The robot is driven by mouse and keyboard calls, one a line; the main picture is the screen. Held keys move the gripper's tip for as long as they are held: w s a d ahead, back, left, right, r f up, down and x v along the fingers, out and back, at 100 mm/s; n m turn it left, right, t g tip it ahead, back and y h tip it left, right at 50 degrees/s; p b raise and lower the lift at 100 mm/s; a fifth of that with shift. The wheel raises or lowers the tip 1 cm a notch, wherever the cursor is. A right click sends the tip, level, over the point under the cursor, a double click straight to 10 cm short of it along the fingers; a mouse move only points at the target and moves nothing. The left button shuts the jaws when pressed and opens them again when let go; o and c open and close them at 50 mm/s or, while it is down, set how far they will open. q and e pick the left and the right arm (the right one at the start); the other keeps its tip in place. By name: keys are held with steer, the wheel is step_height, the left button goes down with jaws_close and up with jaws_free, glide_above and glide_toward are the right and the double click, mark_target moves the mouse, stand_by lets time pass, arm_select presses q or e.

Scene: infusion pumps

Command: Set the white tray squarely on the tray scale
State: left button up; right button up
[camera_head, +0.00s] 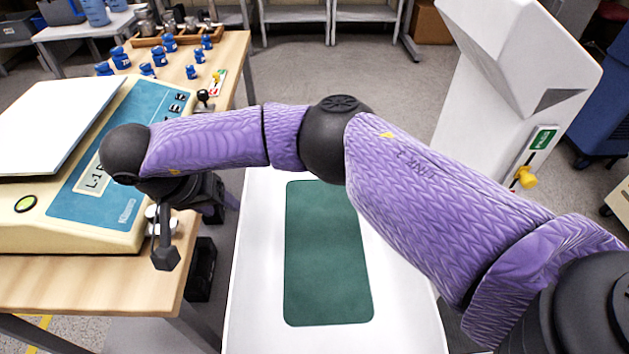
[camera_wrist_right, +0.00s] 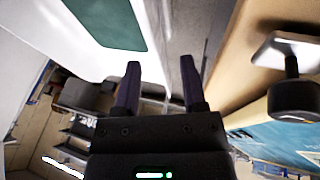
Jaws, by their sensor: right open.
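The tray scale (camera_head: 110,185) is cream with a blue front panel and a partly covered label; it stands on the wooden bench at the left. A flat white slab (camera_head: 45,120) lies on top of it, cut off by the picture's left edge. I cannot tell whether this is the white tray or the scale's own plate. My right gripper (camera_head: 222,203) is low at the scale's right front corner, partly hidden by my wrist. In the right wrist view my right gripper (camera_wrist_right: 160,88) is open, with nothing between its fingers. My left gripper is not in view.
A white surface with a green mat (camera_head: 325,255) lies clear in the middle. Several blue pieces (camera_head: 148,70) stand on the back bench. A tall white machine (camera_head: 510,90) with a yellow lever stands at the right.

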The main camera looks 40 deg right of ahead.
mark_target(247, 223)
steer(key=b+x, duration=0.1)
steer(key=x, duration=0.2)
steer(key=b+x, duration=0.1)
steer(key=x, duration=0.1)
steer(key=s+b+x, duration=0.1)
steer(key=b+x, duration=0.1)
steer(key=x, duration=0.1)
steer(key=shift+s+d+f, duration=0.1)
steer(key=shift+d+f, duration=0.05)
steer(key=shift+f, duration=0.15)
steer(key=shift+d+f, duration=0.15)
steer(key=shift+c, duration=0.3)
steer(key=c, duration=0.5)
jaws_close()
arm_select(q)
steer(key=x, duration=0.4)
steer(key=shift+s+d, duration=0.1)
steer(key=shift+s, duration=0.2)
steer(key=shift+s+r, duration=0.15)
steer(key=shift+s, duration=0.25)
arm_select(e)
steer(key=shift+r, duration=0.25)
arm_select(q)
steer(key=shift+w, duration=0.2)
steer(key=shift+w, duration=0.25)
